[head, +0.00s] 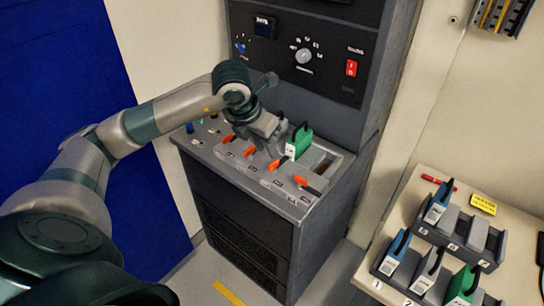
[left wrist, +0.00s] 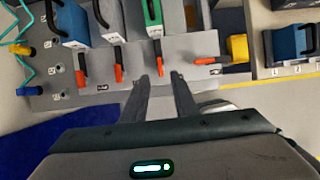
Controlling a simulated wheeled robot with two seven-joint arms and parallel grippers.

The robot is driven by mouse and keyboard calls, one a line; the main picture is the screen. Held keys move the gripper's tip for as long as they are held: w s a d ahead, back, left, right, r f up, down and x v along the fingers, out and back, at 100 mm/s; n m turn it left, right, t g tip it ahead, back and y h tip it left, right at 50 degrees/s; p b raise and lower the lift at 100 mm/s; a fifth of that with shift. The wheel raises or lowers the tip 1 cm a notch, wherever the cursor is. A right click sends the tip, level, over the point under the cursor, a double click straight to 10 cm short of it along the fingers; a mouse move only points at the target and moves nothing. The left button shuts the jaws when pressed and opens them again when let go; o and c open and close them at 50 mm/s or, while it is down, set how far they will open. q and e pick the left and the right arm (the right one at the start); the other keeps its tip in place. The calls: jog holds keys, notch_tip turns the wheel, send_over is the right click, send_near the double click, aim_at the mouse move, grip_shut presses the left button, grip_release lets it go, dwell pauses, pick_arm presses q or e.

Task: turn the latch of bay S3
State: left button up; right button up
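The console deck has a row of orange latches; I take the third, in line with the green module, as the S3 latch (head: 273,165), though its label is too small to read. In the left wrist view this latch (left wrist: 160,66) points along the bay, toward the gripper. The green module (head: 303,141) stands upright in its bay and also shows in the left wrist view (left wrist: 154,15). My left gripper (left wrist: 160,78) is open, with a finger to each side of the latch's line, its tips just short of or beside it; contact cannot be told. My right gripper is not in view.
The fourth latch (left wrist: 207,61) lies crosswise by an open bay at the right. Two other latches (left wrist: 118,73) (left wrist: 76,73) point along their bays at the left. A panel with knobs (head: 305,56) rises behind. A side table (head: 400,226) with module racks stands at the right.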

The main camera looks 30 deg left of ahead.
aim_at(273, 163)
pick_arm(q)
jog(key=p+x, duration=0.1)
jog(key=x, duration=0.6)
jog(key=shift+w+f+p, duration=0.1)
jog(key=shift+f+p, duration=0.3)
grip_shut()
